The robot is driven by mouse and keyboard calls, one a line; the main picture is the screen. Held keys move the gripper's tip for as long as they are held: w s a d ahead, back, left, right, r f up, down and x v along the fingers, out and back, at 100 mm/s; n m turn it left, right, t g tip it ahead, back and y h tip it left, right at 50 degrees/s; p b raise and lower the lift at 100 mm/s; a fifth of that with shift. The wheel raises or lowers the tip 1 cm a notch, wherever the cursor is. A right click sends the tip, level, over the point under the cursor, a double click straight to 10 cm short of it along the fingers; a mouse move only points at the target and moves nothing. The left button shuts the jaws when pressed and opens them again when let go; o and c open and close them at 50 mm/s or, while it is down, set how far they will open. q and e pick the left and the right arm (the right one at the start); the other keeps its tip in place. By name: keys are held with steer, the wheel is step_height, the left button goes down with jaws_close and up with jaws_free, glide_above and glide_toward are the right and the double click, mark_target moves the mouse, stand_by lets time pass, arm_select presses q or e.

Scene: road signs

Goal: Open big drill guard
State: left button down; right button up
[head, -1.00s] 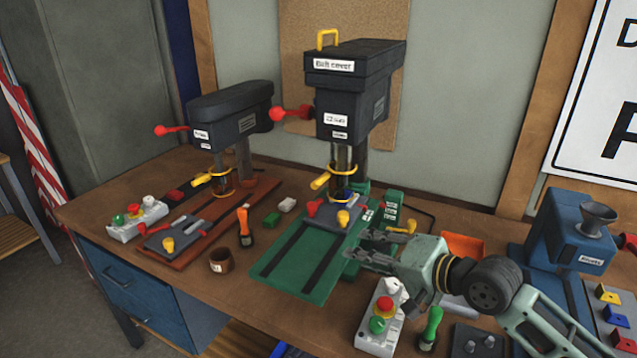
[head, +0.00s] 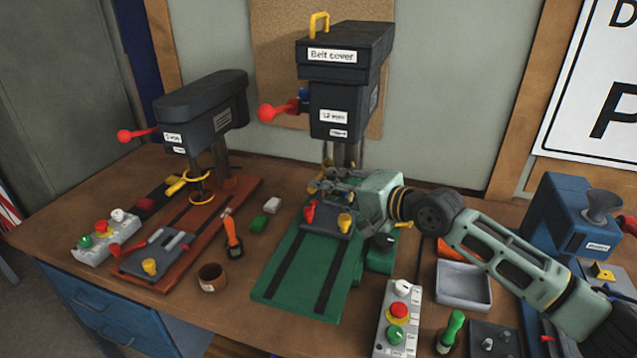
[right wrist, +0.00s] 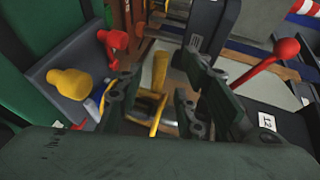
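The big drill (head: 338,100) stands on its green base (head: 290,275) at the middle of the bench, with a "Belt cover" label on top. Its yellow guard, with a handle and ring, is mostly hidden behind my right gripper in the head view. My right gripper (head: 328,180) is at the guard, in front of the drill's column. In the right wrist view, the yellow guard handle (right wrist: 160,72) lies between the two fingers (right wrist: 158,85). The fingers are apart, with gaps beside the handle. My left gripper is not in view.
A smaller drill (head: 205,105) with its own yellow guard stands to the left. A red lever (head: 268,112) juts from the big drill, above my gripper. A control box (head: 397,320), grey tray (head: 463,287) and blue machine (head: 565,220) are at the right.

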steer(key=x, duration=0.3)
steer(key=shift+w+a+f, duration=0.1)
steer(key=shift+w+a, duration=0.15)
steer(key=shift+a, duration=0.05)
steer(key=c, duration=0.8)
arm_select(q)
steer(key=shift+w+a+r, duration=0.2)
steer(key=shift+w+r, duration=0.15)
arm_select(e)
jaws_close()
